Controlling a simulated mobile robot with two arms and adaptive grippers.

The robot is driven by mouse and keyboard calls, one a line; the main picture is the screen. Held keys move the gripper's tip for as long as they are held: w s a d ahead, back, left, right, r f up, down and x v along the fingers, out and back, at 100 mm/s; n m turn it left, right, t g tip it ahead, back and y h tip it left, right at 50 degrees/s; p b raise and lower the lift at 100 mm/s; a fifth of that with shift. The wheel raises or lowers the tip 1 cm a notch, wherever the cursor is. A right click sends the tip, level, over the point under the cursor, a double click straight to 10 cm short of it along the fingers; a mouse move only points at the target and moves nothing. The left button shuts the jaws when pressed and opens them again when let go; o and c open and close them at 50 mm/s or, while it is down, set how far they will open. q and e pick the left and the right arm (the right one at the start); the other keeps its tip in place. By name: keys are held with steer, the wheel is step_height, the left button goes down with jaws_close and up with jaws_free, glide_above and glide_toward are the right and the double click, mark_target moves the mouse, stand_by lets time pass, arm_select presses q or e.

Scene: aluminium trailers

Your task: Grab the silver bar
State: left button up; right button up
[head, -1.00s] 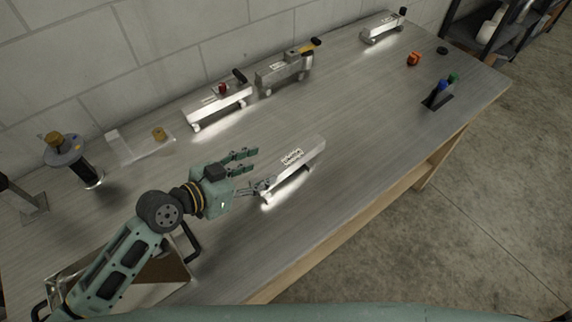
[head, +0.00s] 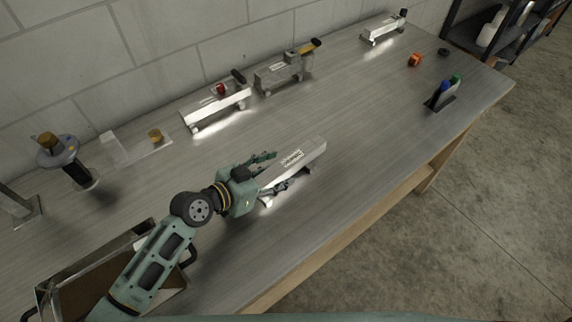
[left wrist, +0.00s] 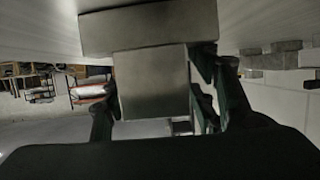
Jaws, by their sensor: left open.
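The silver bar (head: 305,158) lies on the grey workbench, with dark lettering on its upper face. My left gripper (head: 275,172) is open at the bar's near left end, with one finger on the far side and one on the near side. In the left wrist view the bar's end (left wrist: 152,82) shows as a grey block between the fingers of the left gripper (left wrist: 165,100). I cannot tell whether the fingers touch it. My right gripper is not in view.
Two silver trailer pieces (head: 215,107) (head: 282,76) stand along the wall, with another at the far right end (head: 383,30). A metal tray (head: 70,262) sits under my left arm. A pen holder (head: 440,102) is near the right edge. The bench right of the bar is clear.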

arm_select(q)
steer(key=shift+x, duration=0.95)
steer(key=shift+c, duration=0.3)
jaws_close()
